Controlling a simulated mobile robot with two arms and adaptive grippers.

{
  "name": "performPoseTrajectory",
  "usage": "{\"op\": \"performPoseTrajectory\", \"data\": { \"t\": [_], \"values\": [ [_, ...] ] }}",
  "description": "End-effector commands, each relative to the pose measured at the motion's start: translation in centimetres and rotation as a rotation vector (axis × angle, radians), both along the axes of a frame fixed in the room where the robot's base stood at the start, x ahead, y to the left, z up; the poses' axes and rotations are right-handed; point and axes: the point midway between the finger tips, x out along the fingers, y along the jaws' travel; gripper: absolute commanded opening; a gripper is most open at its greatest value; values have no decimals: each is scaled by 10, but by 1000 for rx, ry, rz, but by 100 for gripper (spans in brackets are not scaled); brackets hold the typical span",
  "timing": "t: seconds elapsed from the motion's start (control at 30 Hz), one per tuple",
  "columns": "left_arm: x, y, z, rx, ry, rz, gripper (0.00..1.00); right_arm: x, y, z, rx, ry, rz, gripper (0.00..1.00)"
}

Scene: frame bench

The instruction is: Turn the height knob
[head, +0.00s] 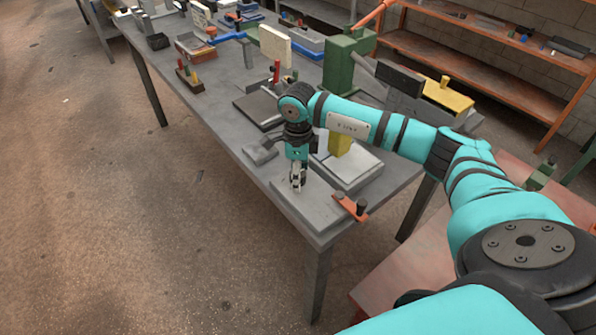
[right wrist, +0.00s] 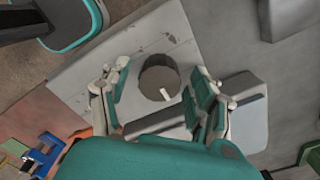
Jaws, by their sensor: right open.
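A dark round knob (right wrist: 159,79) with a short white mark on its top shows in the right wrist view, on a pale, scuffed plate (right wrist: 85,73). I take it to be the height knob. My right gripper (right wrist: 160,88) is open, with one finger on each side of the knob and a visible gap to each. In the head view my right gripper (head: 298,181) points down over the grey plate (head: 325,217) at the near corner of the bench. There it hides the knob. My left gripper is in neither view.
An orange bracket (head: 350,207) with dark knobs sits at the bench's near right edge. A grey block with a yellow part (head: 340,143) stands close behind my gripper. A green machine (head: 345,65) and tools crowd the bench farther back. The floor at left is mostly clear.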

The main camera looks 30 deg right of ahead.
Motion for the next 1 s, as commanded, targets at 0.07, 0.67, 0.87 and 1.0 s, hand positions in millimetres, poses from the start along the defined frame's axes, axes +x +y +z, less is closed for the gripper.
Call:
{"op": "performPoseTrajectory", "data": {
  "t": [0.07,0.67,0.87,1.0],
  "values": [
    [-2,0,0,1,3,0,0,0,0,0,0,0,0,62],
    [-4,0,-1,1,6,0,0,0,0,0,0,0,-1,7],
    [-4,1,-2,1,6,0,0,0,0,0,0,-1,-30,7],
    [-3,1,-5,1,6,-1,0,0,0,0,0,-1,-89,7]
  ]
}}
